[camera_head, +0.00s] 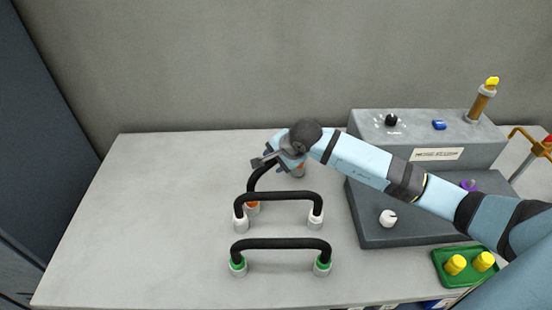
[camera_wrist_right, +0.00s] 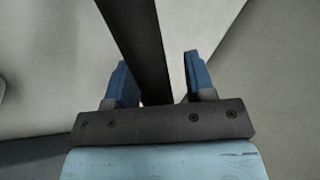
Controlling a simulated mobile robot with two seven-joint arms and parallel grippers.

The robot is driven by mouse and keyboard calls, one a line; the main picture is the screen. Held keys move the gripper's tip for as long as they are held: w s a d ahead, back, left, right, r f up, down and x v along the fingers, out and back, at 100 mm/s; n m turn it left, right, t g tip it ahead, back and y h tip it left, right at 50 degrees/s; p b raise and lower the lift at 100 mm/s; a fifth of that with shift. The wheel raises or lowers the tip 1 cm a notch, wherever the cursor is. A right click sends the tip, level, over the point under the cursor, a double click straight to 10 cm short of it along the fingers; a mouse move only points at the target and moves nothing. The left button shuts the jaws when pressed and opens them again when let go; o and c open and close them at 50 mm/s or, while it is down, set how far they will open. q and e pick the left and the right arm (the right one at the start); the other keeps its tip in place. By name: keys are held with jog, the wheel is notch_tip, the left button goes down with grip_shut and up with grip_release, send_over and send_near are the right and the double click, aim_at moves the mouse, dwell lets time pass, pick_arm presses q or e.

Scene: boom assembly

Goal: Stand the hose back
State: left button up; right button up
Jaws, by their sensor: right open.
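The back hose (camera_head: 254,181) is black with orange ends and runs obliquely behind the other hoses. Its near orange end (camera_head: 252,206) shows at the table; another orange-ended fitting (camera_head: 298,170) shows beside my gripper. My right gripper (camera_head: 267,161) is at the hose's upper part and hides much of it. In the right wrist view the gripper (camera_wrist_right: 160,75) is open, and the black hose (camera_wrist_right: 138,40) passes between its blue fingers. I cannot tell whether they touch it. My left gripper is out of view.
A hose with white ends (camera_head: 278,196) and one with green ends (camera_head: 280,244) stand as arches in front. A grey stepped console (camera_head: 365,225) and a green tray (camera_head: 445,279) with yellow pieces are at the right. The table's left side is clear (camera_head: 140,220).

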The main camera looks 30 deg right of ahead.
jog(key=b+v, duration=0.1)
jog(key=v, duration=1.1)
